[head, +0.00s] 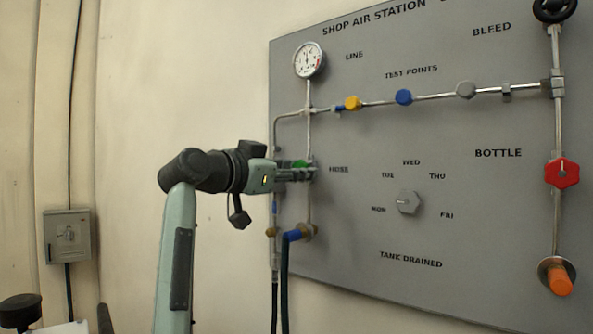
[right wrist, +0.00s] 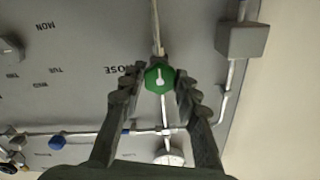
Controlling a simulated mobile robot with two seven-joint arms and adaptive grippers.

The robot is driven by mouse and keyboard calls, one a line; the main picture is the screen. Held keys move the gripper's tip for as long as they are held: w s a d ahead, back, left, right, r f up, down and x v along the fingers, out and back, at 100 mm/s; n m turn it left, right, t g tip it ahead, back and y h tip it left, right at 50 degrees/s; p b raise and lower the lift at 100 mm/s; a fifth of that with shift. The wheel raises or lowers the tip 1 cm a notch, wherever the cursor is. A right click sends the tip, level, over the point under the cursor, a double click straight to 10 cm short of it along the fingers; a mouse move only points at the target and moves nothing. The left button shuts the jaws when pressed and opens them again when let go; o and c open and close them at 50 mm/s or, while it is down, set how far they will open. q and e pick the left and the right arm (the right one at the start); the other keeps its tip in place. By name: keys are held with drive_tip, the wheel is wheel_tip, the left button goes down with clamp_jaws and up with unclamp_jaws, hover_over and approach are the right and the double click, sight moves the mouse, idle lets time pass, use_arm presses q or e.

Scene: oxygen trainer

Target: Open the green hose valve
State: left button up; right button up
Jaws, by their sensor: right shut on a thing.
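The green hose valve (head: 301,163) is a small green knob on the vertical pipe left of the HOSE label on the grey panel. In the head view it is mostly hidden behind my right gripper (head: 312,173). In the right wrist view the green knob (right wrist: 158,80) sits between the two fingertips (right wrist: 158,74), one at each side. My right gripper is shut on it. A white mark on its face runs roughly along the pipe in that view. My left gripper does not show.
The grey panel (head: 350,250) carries a gauge (head: 309,60), yellow (head: 353,103) and blue (head: 404,97) test-point knobs, a grey day dial (head: 409,202), a red bottle valve (head: 562,173) and an orange knob (head: 560,281). Hoses hang below the hose pipe. A grey box (head: 67,235) is on the left wall.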

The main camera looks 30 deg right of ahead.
drive_tip(key=shift+n, duration=0.3)
idle(0.4)
drive_tip(key=o, duration=1.2)
drive_tip(key=shift+c, duration=0.2)
drive_tip(key=shift+a, duration=0.1)
drive_tip(key=v, duration=1.2)
